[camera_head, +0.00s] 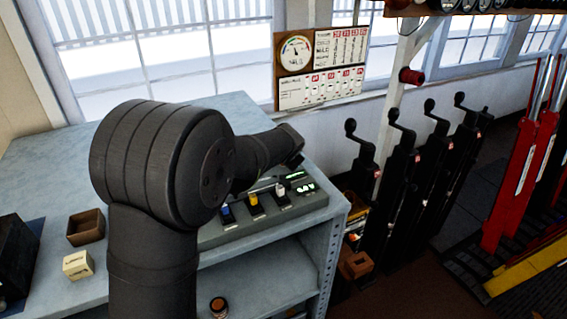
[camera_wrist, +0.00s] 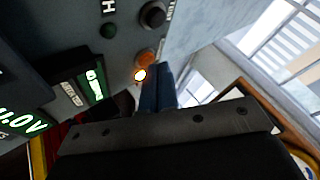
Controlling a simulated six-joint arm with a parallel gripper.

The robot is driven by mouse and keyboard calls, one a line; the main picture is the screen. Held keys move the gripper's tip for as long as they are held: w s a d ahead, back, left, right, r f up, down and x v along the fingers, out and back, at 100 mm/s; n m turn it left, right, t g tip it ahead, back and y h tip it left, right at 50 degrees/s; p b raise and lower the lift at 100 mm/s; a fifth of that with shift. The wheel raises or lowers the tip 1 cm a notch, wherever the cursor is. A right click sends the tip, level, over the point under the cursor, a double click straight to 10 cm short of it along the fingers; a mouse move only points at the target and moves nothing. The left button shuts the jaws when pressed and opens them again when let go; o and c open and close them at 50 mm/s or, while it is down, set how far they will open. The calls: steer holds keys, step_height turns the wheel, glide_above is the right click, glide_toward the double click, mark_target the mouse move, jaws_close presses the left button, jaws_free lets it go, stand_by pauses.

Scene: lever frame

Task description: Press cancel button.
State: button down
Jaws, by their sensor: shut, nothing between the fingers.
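In the wrist view my gripper (camera_wrist: 158,72) is shut and empty, its bluish fingers together. The fingertips show just beside an orange button (camera_wrist: 146,57) and a small bright glowing spot (camera_wrist: 140,76); I cannot tell whether they touch. A round black button (camera_wrist: 153,14) and a smaller dark green one (camera_wrist: 109,30) sit on the same grey panel (camera_wrist: 75,22). The lettering beside them is too blurred to say which is cancel. In the head view the grey control panel (camera_head: 265,222) is partly hidden by my arm, and the fingertips cannot be made out.
A wooden box (camera_head: 86,227) and a cream block (camera_head: 78,265) stand at left. Black crank levers (camera_head: 400,165) stand to the right.

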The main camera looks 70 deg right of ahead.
steer(key=shift+f, duration=0.35)
stand_by(0.5)
steer(key=shift+r, duration=0.8)
steer(key=shift+r, duration=0.1)
steer(key=shift+r, duration=2.45)
steer(key=shift+f, duration=0.1)
steer(key=shift+r, duration=2)
